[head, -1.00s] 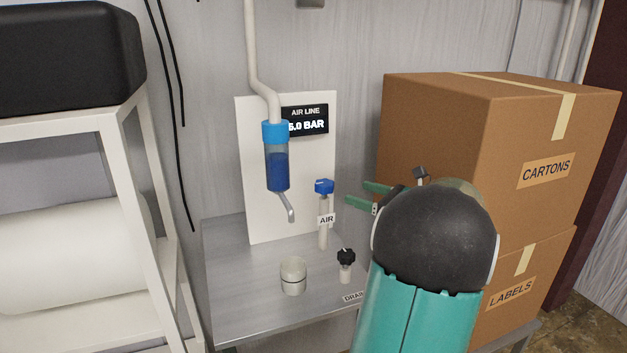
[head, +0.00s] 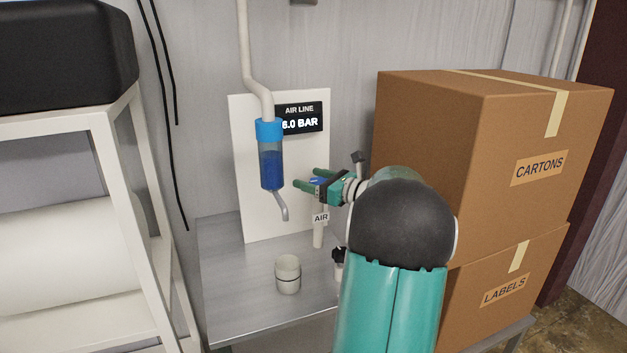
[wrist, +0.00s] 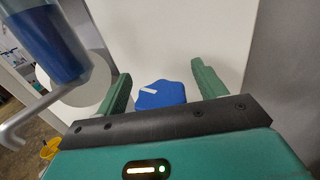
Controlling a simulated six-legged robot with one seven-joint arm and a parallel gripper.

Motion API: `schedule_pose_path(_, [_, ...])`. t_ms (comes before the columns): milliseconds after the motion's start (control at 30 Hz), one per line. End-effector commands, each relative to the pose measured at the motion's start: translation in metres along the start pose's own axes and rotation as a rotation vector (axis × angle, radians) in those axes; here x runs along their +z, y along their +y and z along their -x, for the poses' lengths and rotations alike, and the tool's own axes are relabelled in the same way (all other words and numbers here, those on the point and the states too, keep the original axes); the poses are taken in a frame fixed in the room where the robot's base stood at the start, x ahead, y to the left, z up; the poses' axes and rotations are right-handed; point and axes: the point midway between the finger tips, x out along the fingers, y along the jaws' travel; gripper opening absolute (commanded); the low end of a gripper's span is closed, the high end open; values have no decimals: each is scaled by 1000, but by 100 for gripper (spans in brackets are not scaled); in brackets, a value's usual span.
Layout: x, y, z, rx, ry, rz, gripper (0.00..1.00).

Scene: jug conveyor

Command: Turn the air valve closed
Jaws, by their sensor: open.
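The air valve has a blue knob (head: 317,181) on a pale post with an AIR label (head: 320,218). In the wrist view the blue knob (wrist: 160,94) with a white mark on top sits between my two green fingers. My gripper (head: 300,180) is open around the knob, with visible space on both sides of it in the wrist view (wrist: 160,85). Part of the knob is hidden behind the fingers in the head view. The display (head: 300,118) reads AIR LINE 6.0 BAR.
A clear bowl with blue liquid (head: 271,168) and a bent spout hangs left of the valve. A pale cup (head: 288,275) stands on the metal table (head: 235,290). A black knob (head: 339,256) is partly behind my arm. Stacked boxes (head: 430,120) stand at right.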

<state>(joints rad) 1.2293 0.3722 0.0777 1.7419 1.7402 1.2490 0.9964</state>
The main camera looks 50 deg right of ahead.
Motion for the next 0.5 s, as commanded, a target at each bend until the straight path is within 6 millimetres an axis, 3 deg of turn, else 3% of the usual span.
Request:
schedule_pose_path(100, [0, 0, 0, 0, 0, 0, 68])
schedule_pose_path(333, [0, 0, 1, 0, 0, 1, 25])
schedule_pose_path(500, [0, 0, 1, -5, 0, 1, 25])
